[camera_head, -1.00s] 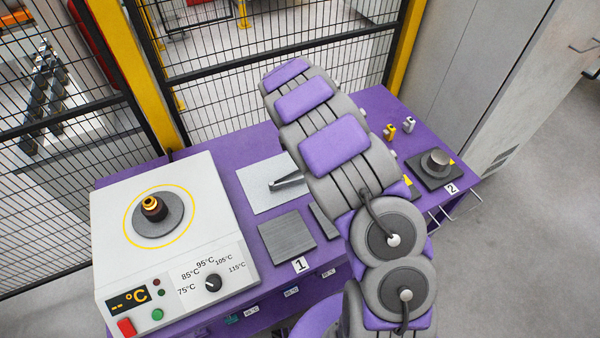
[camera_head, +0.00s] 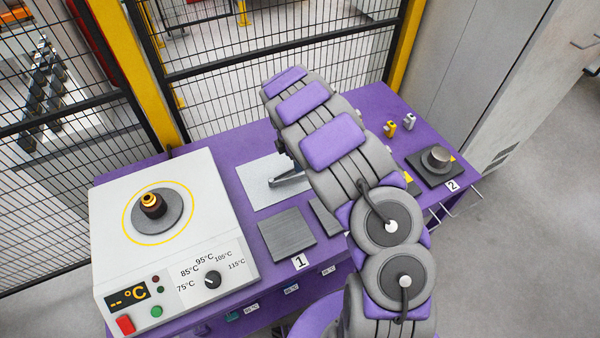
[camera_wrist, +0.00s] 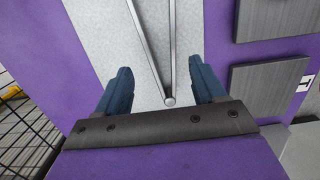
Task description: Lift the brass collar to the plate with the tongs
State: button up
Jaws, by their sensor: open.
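The brass collar (camera_head: 149,199) is a small gold ring on a dark stub at the middle of the round grey hotplate, inside a yellow circle. The tongs (camera_head: 287,181) lie on a pale grey sheet (camera_head: 258,190); my arm hides part of them. In the wrist view the two tong legs (camera_wrist: 146,45) meet at a round pivot, which lies between my fingers. My gripper (camera_wrist: 162,78) is open with blue fingers on either side of the tongs. Whether they touch cannot be told. A dark grey square plate (camera_head: 287,235) lies beside label 1.
The white heater box (camera_head: 180,262) with dial and buttons fills the bench's left end. A dark stand (camera_head: 436,167) with a metal cylinder is by label 2. Two small fittings (camera_head: 400,125) stand behind it. A mesh fence (camera_head: 250,90) runs along the back.

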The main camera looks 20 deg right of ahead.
notch_tip(320, 180, down, 4)
jog(key=shift+d+b, duration=0.15)
jog(key=shift+b, duration=0.9)
jog(key=shift+s+f+p, duration=0.1)
jog(key=shift+f+p, duration=0.25)
jog(key=shift+p, duration=0.15)
jog(key=shift+d+f+p, duration=0.2)
jog(key=shift+f+p, duration=0.1)
jog(key=shift+f, duration=0.95)
jog(key=c, duration=0.7)
jog(key=shift+r, duration=0.1)
